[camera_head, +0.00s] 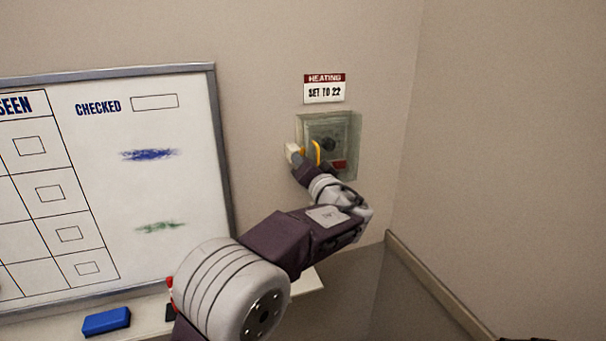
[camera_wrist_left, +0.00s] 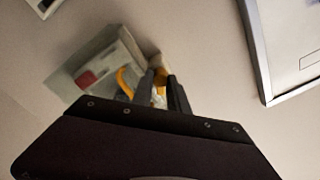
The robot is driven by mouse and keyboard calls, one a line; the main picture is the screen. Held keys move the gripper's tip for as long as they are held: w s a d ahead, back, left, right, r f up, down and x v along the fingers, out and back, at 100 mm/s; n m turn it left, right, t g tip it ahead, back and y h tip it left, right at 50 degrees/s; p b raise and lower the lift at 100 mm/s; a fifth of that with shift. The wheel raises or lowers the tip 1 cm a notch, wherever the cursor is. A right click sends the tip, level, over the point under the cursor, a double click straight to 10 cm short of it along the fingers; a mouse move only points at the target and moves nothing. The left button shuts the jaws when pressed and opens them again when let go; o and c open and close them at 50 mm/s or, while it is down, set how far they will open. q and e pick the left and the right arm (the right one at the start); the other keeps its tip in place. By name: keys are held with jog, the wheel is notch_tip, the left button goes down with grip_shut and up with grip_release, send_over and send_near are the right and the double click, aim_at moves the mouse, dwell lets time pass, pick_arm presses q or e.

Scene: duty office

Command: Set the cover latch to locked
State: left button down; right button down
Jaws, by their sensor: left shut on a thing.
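A clear cover (camera_head: 353,128) sits over the heating control box on the wall, and it also shows tilted in the left wrist view (camera_wrist_left: 88,52). A yellow handle loop (camera_head: 317,152) stands out from the cover front. The latch, a small yellow piece (camera_wrist_left: 161,91), shows between my left fingers beside a pale block (camera_head: 292,150) at the box's left edge. My left gripper (camera_head: 299,159) is shut on this latch, and its fingers show in the left wrist view (camera_wrist_left: 165,85). The fingers hide most of the latch, so I cannot tell its setting.
A "HEATING SET TO 22" sign (camera_head: 324,89) is above the box. A framed whiteboard (camera_head: 190,115) hangs to the left, with a blue eraser (camera_head: 107,321) below it. The wall corner is close on the right.

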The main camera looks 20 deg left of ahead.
pick_arm(q)
jog(key=shift+a+m+b, duration=0.1)
jog(key=shift+m+b, duration=1.85)
jog(key=shift+m, duration=5.05)
jog(key=shift+m, duration=0.3)
jog(key=c, duration=1.3)
grip_release()
jog(key=shift+f, duration=0.1)
jog(key=shift+w, duration=0.1)
